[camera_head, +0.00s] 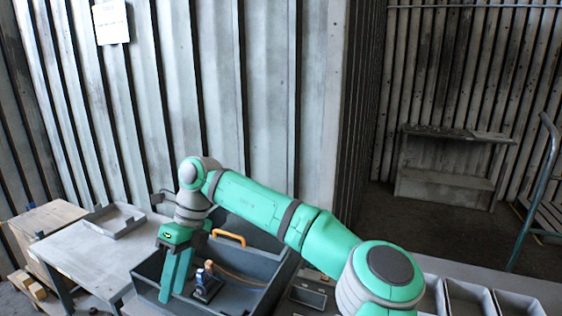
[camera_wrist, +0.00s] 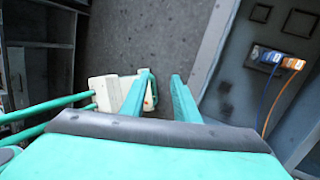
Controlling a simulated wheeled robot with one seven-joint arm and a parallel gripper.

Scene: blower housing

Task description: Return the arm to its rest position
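My arm (camera_head: 262,205) reaches from the lower right across the head view, bent at a raised elbow. My gripper (camera_head: 173,288) hangs down at its left end, over the left part of a grey open housing. Its two green fingers stand apart with nothing visible held between them. In the wrist view, my gripper (camera_wrist: 160,78) also shows spread fingers over dark floor. The grey housing (camera_wrist: 222,75) lies to the right of the fingers there. Whether the fingers touch the housing in the head view I cannot tell.
The housing (camera_head: 262,300) holds a blue-and-white fitting (camera_head: 207,282); an orange handle (camera_head: 229,237) shows behind. A grey table (camera_head: 85,258) with a shallow tray (camera_head: 113,222) stands left. Grey bins (camera_head: 470,297) are at lower right. A white-and-green object (camera_wrist: 108,92) lies below the fingers.

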